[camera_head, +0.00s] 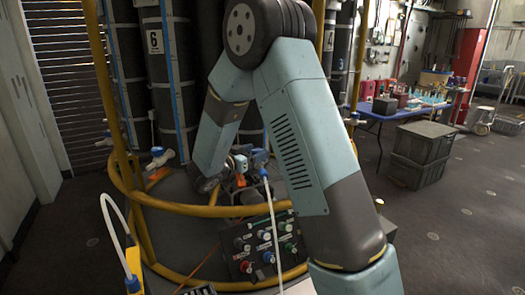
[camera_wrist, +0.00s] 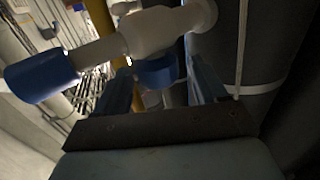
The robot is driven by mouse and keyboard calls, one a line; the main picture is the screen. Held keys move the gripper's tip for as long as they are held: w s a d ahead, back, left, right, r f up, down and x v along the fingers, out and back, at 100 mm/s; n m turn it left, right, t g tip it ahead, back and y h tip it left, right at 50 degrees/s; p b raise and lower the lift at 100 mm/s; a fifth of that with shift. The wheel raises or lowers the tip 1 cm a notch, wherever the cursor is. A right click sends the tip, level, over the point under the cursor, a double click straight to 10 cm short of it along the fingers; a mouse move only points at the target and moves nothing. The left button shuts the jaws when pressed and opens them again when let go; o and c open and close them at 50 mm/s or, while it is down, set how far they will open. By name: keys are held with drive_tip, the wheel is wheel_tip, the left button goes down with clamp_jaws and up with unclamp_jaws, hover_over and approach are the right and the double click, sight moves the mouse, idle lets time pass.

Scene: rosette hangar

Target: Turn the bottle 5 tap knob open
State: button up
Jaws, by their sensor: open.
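A white tap (camera_wrist: 150,32) crosses the top of the wrist view, with a large blue end (camera_wrist: 40,75) at left. Its blue knob (camera_wrist: 157,72) hangs below the tap body, between the two fingers of my gripper (camera_wrist: 160,78). My gripper is open, one finger on each side of the knob. I cannot tell whether either finger touches it. A dark bottle (camera_wrist: 272,45) stands behind the tap at right. No number shows on this bottle. In the head view my arm hides much of the area around this tap.
Yellow rails (camera_head: 180,208) ring the dark bottles. A bottle labelled 6 (camera_head: 166,75) stands at left, with another white tap (camera_head: 160,157) near its base. A knob panel (camera_head: 262,245) and a white hose (camera_head: 274,225) are in front. Grey crates (camera_head: 420,155) stand at right beside open floor.

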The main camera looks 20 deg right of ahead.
sight(261, 149)
drive_tip(key=shift+x, duration=1.6)
drive_tip(key=shift+c, duration=0.2)
drive_tip(key=shift+r, duration=0.1)
drive_tip(key=c, duration=0.9)
